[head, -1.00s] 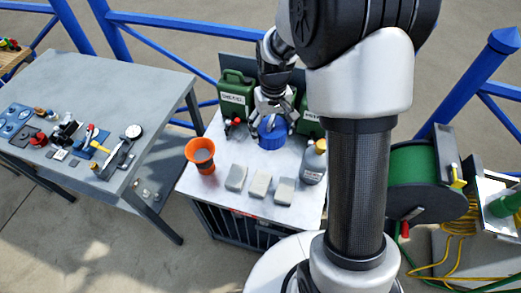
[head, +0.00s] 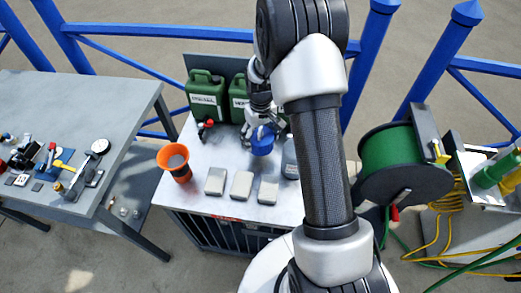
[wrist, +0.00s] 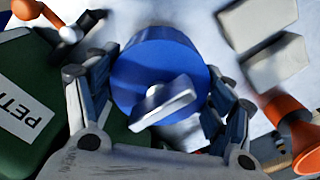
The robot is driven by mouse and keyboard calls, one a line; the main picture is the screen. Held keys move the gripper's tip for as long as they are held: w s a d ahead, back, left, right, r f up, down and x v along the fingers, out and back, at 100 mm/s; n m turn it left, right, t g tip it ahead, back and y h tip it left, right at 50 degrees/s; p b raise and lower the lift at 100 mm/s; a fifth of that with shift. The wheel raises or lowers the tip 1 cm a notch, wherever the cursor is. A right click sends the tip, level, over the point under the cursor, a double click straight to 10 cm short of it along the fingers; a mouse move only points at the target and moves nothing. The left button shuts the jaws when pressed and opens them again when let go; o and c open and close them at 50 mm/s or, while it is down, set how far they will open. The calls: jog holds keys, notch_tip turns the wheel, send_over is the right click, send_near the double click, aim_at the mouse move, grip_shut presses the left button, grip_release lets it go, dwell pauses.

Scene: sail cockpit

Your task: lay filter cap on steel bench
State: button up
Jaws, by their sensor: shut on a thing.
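The filter cap is a round blue cap (head: 262,142) with a raised grip bar on its face. My gripper (head: 263,122) is shut on it, above the light metal cabinet top (head: 207,211), in front of the green cans. In the wrist view the cap (wrist: 160,75) sits between the two fingers (wrist: 158,110); the gap below it cannot be judged. A grey metal bench (head: 90,95) stands at the left, apart from the gripper. It looks like the steel bench.
An orange funnel-like cup (head: 175,163) and three grey blocks (head: 241,185) stand on the cabinet top. Two green cans (head: 207,97) stand behind. Tools, including a gauge (head: 100,147), crowd the bench's front; its back is clear. A green hose reel (head: 402,160) stands right.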

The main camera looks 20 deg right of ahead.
jog(key=shift+f+b, duration=0.75)
jog(key=shift+f, duration=2.05)
jog(key=shift+f, duration=0.1)
jog(key=o, duration=1.2)
